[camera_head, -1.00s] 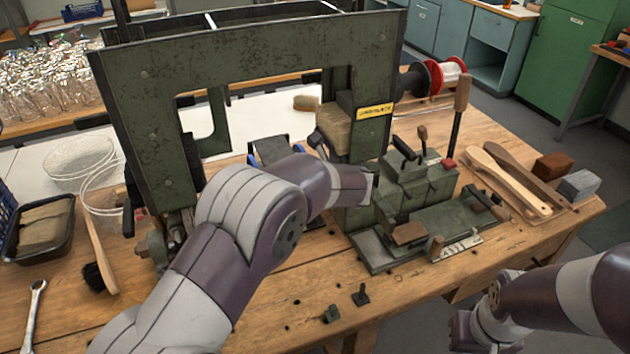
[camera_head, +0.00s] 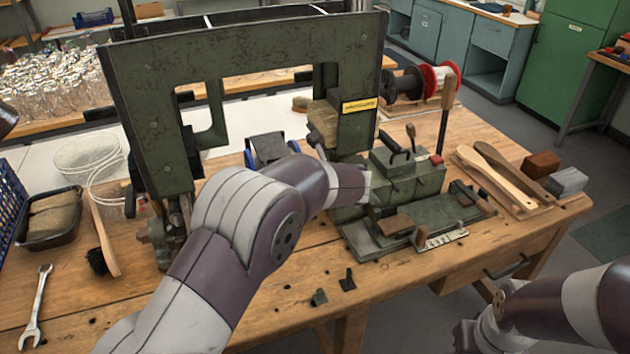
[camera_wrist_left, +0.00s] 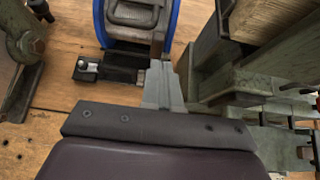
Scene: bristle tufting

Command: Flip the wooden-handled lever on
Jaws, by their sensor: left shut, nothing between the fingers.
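The tall lever with a wooden handle (camera_head: 449,91) stands nearly upright at the right rear of the green machine (camera_head: 240,62). A shorter lever with a small wooden knob (camera_head: 411,131) rises beside the grey-green block; the frames do not settle which one the task names. My right gripper is not visible.
Two wooden-handled paddles (camera_head: 500,178) and small blocks (camera_head: 541,164) lie at the right. A brush (camera_head: 103,235), a black tray (camera_head: 48,240) and a wrench (camera_head: 38,310) lie at the left. Small dark pieces (camera_head: 347,281) lie on the bare front bench.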

